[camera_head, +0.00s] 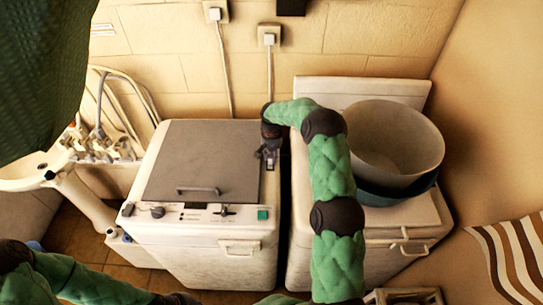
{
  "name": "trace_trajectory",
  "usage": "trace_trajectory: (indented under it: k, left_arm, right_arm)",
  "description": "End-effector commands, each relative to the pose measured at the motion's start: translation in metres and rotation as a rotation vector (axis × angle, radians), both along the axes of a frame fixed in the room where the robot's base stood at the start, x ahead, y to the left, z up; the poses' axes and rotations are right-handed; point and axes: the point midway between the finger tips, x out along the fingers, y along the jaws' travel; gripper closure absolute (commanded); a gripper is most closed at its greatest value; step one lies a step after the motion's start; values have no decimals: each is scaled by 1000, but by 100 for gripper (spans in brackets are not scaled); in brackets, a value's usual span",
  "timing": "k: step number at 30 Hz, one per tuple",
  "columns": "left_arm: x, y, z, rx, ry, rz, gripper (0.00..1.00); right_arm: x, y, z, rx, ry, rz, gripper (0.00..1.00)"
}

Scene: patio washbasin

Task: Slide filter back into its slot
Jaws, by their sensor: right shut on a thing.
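My right gripper (268,155) is at the back right corner of the top of the left white machine (205,250), beside its grey lid (205,160). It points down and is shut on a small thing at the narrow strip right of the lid. That thing, likely the filter, is mostly hidden by the fingers, and I cannot tell whether it is in the slot. The slot itself is not clearly visible. My left arm crosses the bottom edge, and its gripper is out of view.
A second white machine (405,220) stands to the right across a narrow gap, with a large pale basin (420,135) on top. Hoses and taps (100,125) are at the left. A dark green cloth (40,60) hangs at the upper left. A striped cloth (515,250) lies at the lower right.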

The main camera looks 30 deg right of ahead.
Motion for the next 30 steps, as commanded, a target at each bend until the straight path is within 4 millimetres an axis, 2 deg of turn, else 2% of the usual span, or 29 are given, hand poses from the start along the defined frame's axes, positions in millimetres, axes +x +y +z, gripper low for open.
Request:
trace_trajectory:
  k: [6, 7, 9, 10, 22, 26, 30]
  left_arm:
    - [0, 0, 0, 0, 0, 0, 100]
    - [0, 0, 0, 0, 0, 0, 100]
    - [0, 0, 0, 0, 0, 0, 100]
    - [0, 0, 0, 0, 0, 0, 100]
    - [0, 0, 0, 0, 0, 0, 100]
    - [0, 0, 0, 0, 0, 0, 100]
    - [0, 0, 0, 0, 0, 0, 100]
  right_arm:
    - [0, 0, 0, -1, -1, 0, 100]
    - [0, 0, 0, -1, -1, 0, 71]
    - [0, 0, 0, -1, -1, 0, 51]
    - [0, 0, 0, -1, -1, 0, 46]
    - [0, 0, 5, -1, -1, 0, 46]
    - [1, -1, 20, -1, -4, -1, 46]
    - [1, 0, 47, -1, -4, -1, 46]
